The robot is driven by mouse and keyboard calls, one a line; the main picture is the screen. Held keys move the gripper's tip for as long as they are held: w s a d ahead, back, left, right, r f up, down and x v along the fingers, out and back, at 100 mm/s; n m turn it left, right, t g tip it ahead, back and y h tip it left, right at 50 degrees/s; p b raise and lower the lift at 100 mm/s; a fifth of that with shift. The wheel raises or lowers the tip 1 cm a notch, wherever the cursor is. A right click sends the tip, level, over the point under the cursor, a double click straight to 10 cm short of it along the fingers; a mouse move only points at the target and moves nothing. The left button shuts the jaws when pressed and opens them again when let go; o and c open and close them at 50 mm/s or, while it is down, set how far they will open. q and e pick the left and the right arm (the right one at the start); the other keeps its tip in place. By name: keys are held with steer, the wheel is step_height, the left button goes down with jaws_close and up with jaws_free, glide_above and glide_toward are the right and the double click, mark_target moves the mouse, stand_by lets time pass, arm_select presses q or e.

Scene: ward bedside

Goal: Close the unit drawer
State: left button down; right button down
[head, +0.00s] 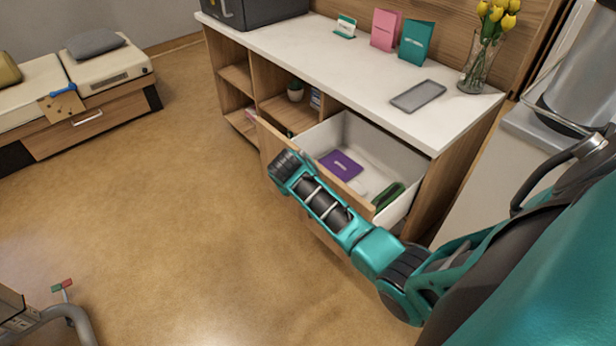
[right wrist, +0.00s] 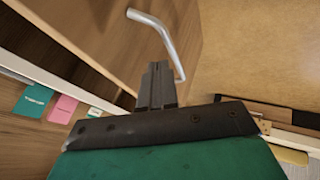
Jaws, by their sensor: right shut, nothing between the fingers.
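The unit drawer (head: 385,150) is pulled open from the wooden unit (head: 460,160). Its white inside holds a purple booklet (head: 341,164), a small white item and a green item (head: 388,195). My right arm lies across the outside of the drawer front, with the right gripper (head: 284,164) by the front's left part. In the right wrist view the right gripper (right wrist: 157,75) is shut and empty, pointing at a wooden panel beside a metal bar handle (right wrist: 155,30). I cannot tell whether the fingers touch the wood. The handle is hidden in the head view. My left gripper is not in view.
The unit's white top carries a grey tray (head: 418,95), cards (head: 416,42), a vase of yellow flowers (head: 480,62) and a dark box (head: 250,8). A daybed (head: 80,100) stands far left. The floor between is clear.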

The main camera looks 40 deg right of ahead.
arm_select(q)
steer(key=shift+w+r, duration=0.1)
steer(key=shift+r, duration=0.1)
arm_select(e)
steer(key=shift+d, duration=1.15)
